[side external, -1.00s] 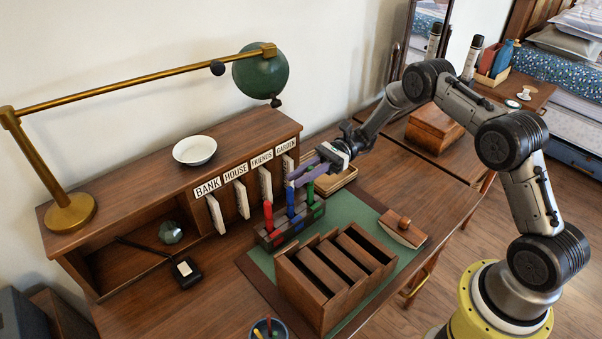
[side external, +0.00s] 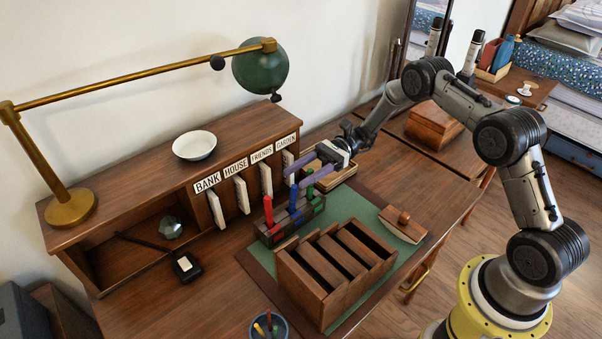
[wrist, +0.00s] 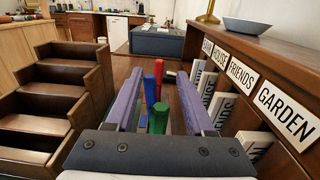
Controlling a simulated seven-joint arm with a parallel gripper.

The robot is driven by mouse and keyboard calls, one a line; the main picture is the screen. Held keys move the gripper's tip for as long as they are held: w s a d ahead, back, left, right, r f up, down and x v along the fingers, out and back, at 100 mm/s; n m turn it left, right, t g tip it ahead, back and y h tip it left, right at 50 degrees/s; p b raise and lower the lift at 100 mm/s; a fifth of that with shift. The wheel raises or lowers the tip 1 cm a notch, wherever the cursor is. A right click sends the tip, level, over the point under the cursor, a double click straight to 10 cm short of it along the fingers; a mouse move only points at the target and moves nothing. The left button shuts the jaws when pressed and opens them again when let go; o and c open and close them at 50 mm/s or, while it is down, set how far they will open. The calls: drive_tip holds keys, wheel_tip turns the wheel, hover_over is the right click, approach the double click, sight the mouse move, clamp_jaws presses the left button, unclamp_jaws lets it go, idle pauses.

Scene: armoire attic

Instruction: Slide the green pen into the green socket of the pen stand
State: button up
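The pen stand (side external: 290,222) sits on the green desk mat, with a red, a blue and a green section. The red pen (side external: 268,209) and blue pen (side external: 293,197) stand upright in it. The green pen (side external: 310,188) stands upright at the stand's green end; its foot looks to be in the green socket, though the wrist view hides it. My gripper (side external: 291,181) has two purple fingers spread apart. In the wrist view the green pen (wrist: 158,119) stands between the fingers, with gaps on both sides, and the blue and red pens are beyond it.
A letter rack with name labels (side external: 235,168) stands behind the pen stand. A slotted wooden box (side external: 330,290) is in front, close by. A wooden blotter (side external: 403,225) lies right of it on the mat (side external: 363,212). A wooden tray (side external: 338,178) is under my wrist.

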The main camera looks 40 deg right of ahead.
drive_tip(key=d, duration=1.3)
drive_tip(key=shift+d, duration=0.35)
drive_tip(key=shift+w, duration=0.1)
